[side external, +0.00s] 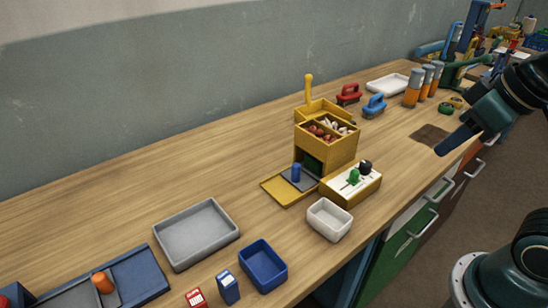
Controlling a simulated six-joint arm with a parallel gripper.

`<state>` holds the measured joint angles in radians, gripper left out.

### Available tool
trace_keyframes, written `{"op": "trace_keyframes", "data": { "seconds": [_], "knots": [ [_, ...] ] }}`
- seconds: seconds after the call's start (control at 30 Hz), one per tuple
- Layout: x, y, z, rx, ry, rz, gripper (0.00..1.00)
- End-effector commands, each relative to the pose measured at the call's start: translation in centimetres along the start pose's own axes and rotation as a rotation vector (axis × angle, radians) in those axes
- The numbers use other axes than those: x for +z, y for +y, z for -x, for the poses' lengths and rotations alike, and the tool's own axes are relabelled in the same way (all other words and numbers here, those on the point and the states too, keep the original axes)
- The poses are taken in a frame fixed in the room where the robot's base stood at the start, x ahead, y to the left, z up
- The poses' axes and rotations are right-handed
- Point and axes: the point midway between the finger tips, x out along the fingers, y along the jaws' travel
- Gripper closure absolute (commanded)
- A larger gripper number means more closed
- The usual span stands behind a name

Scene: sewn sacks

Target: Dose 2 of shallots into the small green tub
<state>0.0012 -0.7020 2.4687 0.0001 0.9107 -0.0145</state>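A yellow dispenser box (341,152) stands mid-bench, with a divided top. One compartment holds reddish-brown pieces (319,131) that look like shallots; the other holds whitish pieces (340,124). A dark green shape (312,164) shows in the lower front opening; it may be the small green tub, but shadow hides its form. A grey plate with a blue knob (296,173) lies before the opening. A cream panel (352,183) beside it carries a green knob (353,177) and a black knob (365,167). My gripper (441,150) is at the right, apart from everything; its finger gap is not visible.
A white tub (330,220), blue tub (263,266) and grey tray (196,234) stand in front and left. Red (348,94) and blue (374,106) handled blocks, orange jars (413,88) and a white tray (388,85) are behind. The bench left of the dispenser is clear.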

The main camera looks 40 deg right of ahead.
Motion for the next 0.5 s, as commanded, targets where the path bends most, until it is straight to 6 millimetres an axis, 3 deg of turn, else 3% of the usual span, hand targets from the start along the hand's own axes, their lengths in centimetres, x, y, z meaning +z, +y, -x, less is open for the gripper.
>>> {"op": "trace_keyframes", "data": {
  "seconds": [0.5],
  "knots": [
    [-6.6, 0.4, -3.0, -0.009, -0.205, 0.09, 0.71]
  ]
}}
